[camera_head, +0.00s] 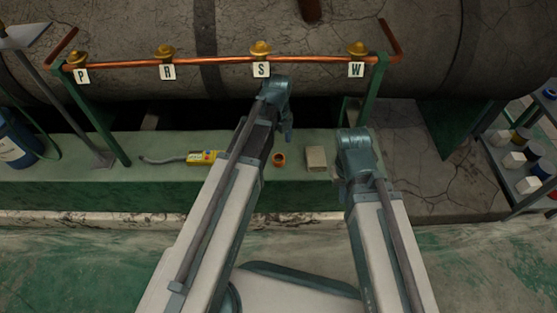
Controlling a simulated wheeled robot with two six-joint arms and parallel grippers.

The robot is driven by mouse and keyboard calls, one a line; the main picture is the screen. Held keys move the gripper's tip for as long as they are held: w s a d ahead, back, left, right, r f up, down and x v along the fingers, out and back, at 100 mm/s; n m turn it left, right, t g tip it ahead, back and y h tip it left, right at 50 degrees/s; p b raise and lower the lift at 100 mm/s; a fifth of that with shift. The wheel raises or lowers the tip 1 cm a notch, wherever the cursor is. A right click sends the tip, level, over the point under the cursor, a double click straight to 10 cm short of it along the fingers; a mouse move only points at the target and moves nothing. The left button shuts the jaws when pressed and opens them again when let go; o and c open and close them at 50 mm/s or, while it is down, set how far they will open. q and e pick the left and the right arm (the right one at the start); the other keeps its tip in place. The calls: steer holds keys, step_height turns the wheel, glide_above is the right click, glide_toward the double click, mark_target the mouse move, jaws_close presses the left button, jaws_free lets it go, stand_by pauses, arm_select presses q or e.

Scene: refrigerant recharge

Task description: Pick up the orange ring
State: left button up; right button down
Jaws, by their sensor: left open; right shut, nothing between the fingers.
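The orange ring (279,159) is a small ring with a dark centre on the green ledge (220,178), in the middle of the head view. My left gripper (288,133) points downward a little above and behind the ring in the picture, apart from it. It is open and empty. My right gripper (354,142) is to the right of the ring, past a pale block. It is shut with nothing in it; its fingers are mostly hidden by its own wrist.
A pale block (316,158) stands right of the ring. A yellow meter (203,158) with a grey hose lies left. Behind runs a copper pipe (215,62) with brass valves and tags P, R, S, W. A blue cylinder (15,145) stands far left, a shelf (520,180) far right.

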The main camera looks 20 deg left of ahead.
mark_target(279, 155)
arm_select(q)
steer(key=shift+w+f+b, duration=0.15)
steer(key=shift+f+b, duration=3.7)
steer(key=shift+r, duration=0.1)
steer(key=shift+c, duration=0.3)
steer(key=c, duration=1)
steer(key=shift+d, duration=0.1)
